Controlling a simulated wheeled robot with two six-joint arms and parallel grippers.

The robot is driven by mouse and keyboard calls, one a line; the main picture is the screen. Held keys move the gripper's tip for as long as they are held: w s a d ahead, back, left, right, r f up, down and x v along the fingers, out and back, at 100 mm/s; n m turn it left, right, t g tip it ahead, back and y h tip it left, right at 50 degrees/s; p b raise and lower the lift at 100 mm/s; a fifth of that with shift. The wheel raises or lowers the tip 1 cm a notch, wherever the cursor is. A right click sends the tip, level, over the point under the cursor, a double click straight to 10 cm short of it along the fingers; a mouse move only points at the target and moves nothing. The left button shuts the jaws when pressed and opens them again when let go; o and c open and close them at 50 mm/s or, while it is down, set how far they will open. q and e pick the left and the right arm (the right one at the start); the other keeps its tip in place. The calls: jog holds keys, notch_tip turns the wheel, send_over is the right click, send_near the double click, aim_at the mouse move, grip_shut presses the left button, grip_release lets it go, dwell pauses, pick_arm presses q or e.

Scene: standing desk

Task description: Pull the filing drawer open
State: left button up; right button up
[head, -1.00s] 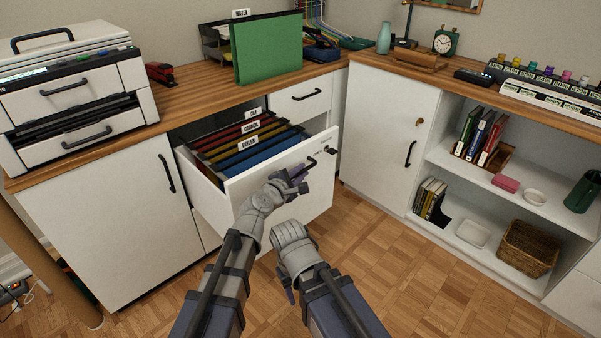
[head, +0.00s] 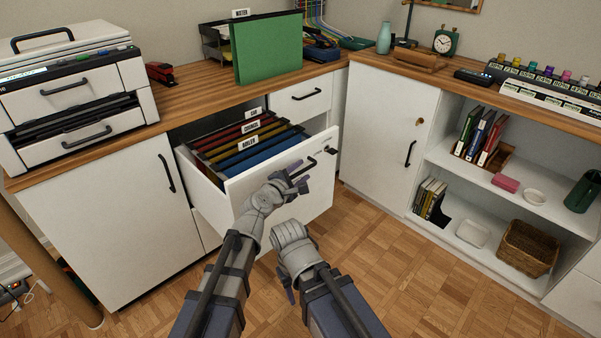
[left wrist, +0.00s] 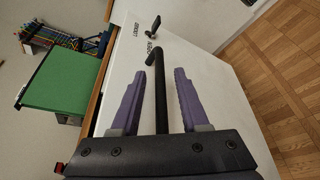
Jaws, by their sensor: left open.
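A dark key (head: 331,150) sticks out of the drawer front beside the handle. A smaller drawer (head: 300,95) above is shut. A green folder (head: 268,48) stands on the wooden top (head: 195,92). Open shelves (head: 510,190) are at right. The parquet floor (head: 390,265) is clear.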

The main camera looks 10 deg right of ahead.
pick_arm(q)
jog(key=p+v, duration=0.1)
jog(key=v, duration=0.6)
jog(key=shift+s+a, duration=0.2)
jog(key=shift+s, duration=0.1)
jog(key=shift+r+p, duration=0.2)
jog(key=shift+p, duration=0.15)
